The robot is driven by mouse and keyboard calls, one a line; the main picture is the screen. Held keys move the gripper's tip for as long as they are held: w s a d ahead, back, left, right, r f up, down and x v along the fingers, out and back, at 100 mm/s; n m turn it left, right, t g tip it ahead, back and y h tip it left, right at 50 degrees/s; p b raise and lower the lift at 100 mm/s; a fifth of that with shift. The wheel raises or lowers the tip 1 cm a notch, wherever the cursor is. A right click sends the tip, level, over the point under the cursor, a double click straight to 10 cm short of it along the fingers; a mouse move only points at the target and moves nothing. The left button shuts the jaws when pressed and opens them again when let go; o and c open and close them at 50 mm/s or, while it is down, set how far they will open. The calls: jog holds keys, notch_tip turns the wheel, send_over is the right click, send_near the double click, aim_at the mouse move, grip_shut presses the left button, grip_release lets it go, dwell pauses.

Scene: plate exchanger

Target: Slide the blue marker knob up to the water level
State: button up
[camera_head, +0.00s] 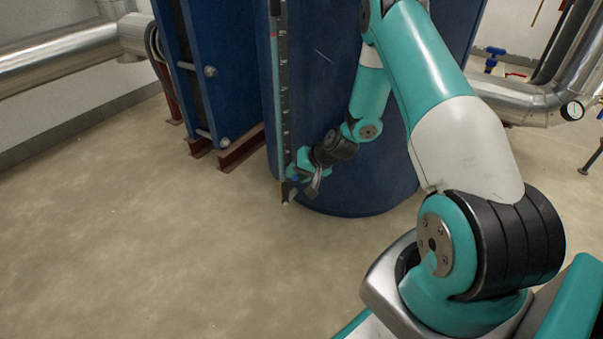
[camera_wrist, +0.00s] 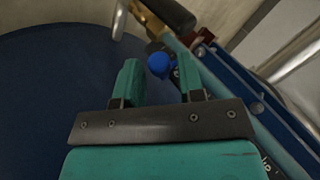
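The blue marker knob (camera_wrist: 158,64) is a small round blue knob in the wrist view, beside the gauge. My gripper (camera_wrist: 160,75) is open, with one teal finger on each side of the knob and visible space on both sides. In the head view my gripper (camera_head: 304,181) is low at the bottom end of the level gauge (camera_head: 284,110), and mostly hides the knob there. The gauge is a tall, narrow strip with a dark marked scale in front of the blue tank (camera_head: 325,75). I cannot clearly tell where the water level is.
A blue plate exchanger (camera_head: 215,75) on reddish-brown feet stands left of the gauge. Silver pipes (camera_head: 60,65) run along the left wall and at right. A dark handle (camera_wrist: 172,15) sits near the gauge end. The floor (camera_head: 130,240) at front left is clear.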

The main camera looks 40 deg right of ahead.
aim_at(283, 105)
grip_shut()
jog(key=shift+r, duration=0.1)
jog(key=shift+r+p, duration=2.7)
jog(key=shift+r, duration=0.25)
jog(key=shift+r+p, duration=2.6)
jog(key=shift+r, duration=0.5)
jog(key=shift+r+p, duration=2.6)
jog(key=shift+r, duration=0.4)
